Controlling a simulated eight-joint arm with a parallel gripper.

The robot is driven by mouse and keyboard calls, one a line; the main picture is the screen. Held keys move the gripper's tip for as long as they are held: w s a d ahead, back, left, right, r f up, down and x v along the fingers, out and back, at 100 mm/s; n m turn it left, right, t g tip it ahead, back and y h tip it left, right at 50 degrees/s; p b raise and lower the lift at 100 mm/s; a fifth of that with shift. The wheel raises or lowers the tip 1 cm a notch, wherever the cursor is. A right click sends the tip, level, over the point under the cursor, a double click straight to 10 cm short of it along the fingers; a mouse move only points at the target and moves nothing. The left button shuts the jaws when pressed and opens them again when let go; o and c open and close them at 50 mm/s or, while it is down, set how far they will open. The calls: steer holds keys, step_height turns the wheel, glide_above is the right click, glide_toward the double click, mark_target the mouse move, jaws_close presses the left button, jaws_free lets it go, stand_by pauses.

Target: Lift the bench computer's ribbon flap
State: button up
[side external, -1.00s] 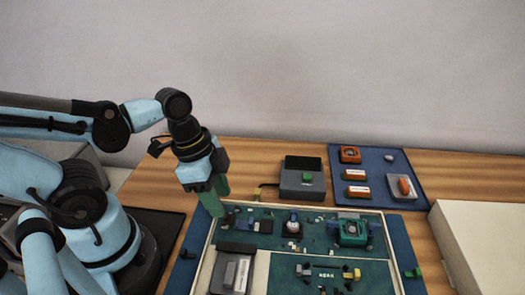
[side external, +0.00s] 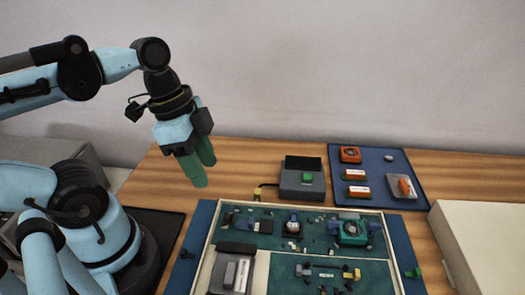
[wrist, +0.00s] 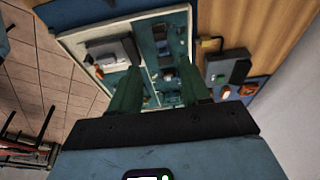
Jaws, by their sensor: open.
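My gripper (side external: 204,172) is open and empty, with green fingers pointing down, in the air beyond the back left corner of a shallow cream-rimmed tray (side external: 212,238). In the wrist view the two fingers (wrist: 159,72) stand apart, with the tray beyond them. The tray has a dark green floor with many small parts. A grey unit with a black bar (side external: 232,270) is at its front left. I cannot tell which part is the ribbon flap. A dark grey box (side external: 302,188) with a black panel and a green button stands behind the tray; it may be the bench computer.
A blue mat (side external: 372,158) at the back right holds orange parts (side external: 350,154) and a grey case (side external: 401,187). A short cable (side external: 262,189) leaves the grey box's left side. A large white box (side external: 490,235) stands at the right. Wood is bare behind the tray's left.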

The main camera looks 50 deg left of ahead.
mark_target(226, 215)
steer(key=shift+w+d+f+g+y, duration=0.35)
steer(key=shift+w+d+f, duration=0.05)
steer(key=shift+f, duration=1.55)
steer(key=shift+w+d+f+g+y, duration=0.35)
steer(key=shift+w+f+g+y, duration=0.05)
steer(key=shift+f, duration=1.6)
steer(key=shift+w+d+f+g+y, duration=0.35)
steer(key=shift+w+d+f, duration=0.05)
steer(key=shift+f, duration=1.55)
